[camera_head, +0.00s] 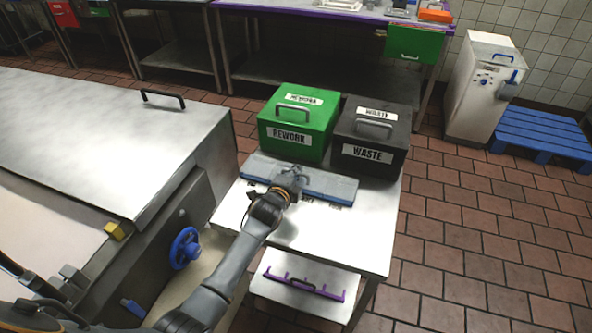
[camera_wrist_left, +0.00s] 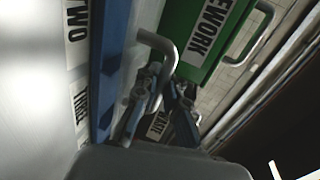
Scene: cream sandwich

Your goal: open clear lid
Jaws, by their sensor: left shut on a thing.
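A flat blue-grey lid (camera_head: 335,187) lies across the small steel table, in front of the two bins. In the left wrist view its blue edge (camera_wrist_left: 108,70) runs from top to bottom, with a grey bent handle (camera_wrist_left: 160,45) beside it. My left gripper (camera_head: 292,178) is over the lid at its middle and hides part of it. In the wrist view the fingers (camera_wrist_left: 163,100) are on either side of the handle, shut on it. Whether the lid is raised at all is hard to tell. My right gripper is not in view.
A green REWORK bin (camera_head: 307,118) and a black WASTE bin (camera_head: 378,126) stand right behind the lid. A steel table (camera_head: 345,235) has bare top in front of it. A large steel machine (camera_head: 100,130) with a blue handwheel (camera_head: 184,248) stands at left.

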